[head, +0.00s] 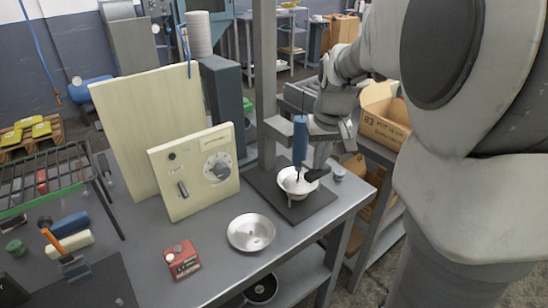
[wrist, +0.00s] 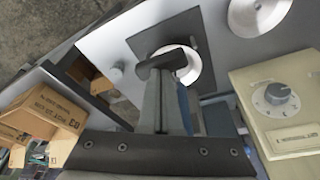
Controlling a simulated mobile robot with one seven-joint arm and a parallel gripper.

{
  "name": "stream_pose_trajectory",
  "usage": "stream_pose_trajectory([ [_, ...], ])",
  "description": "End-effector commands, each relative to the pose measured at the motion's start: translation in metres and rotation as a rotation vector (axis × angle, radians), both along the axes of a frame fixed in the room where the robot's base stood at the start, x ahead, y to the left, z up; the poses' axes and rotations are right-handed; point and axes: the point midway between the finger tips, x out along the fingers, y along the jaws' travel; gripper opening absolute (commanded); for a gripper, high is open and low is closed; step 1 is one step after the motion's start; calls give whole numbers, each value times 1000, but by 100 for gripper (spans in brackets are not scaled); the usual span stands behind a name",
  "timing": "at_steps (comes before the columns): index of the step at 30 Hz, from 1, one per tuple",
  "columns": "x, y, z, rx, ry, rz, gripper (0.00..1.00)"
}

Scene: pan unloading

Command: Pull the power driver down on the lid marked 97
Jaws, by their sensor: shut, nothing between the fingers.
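The blue power driver (head: 300,140) hangs upright beside the grey post, its thin dark lower end pointing down into a round white dish-like piece (head: 287,185) on a black base plate. No number 97 is legible, so I cannot tell if this piece is the lid. My gripper (head: 317,174) is shut and empty, just right of the driver, its dark fingertips low over the right rim of the round piece. In the wrist view, my gripper (wrist: 162,64) partly covers the round piece (wrist: 190,68). A blue strip of the driver (wrist: 185,108) shows behind the fingers.
A cream control panel (head: 195,170) stands left of the post. A red box (head: 181,259) sits at front left. Cardboard boxes (head: 383,117) stand right, behind my arm.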

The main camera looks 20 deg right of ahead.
Motion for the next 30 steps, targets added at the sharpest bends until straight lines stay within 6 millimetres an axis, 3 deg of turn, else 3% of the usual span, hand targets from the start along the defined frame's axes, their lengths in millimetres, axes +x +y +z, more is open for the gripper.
stream_pose_trajectory([
  [1,-3,1,-8,4,19,0,0],
  [5,-3,1,-5,4,19,0,0],
  [30,-2,1,60,3,9,0,0],
])
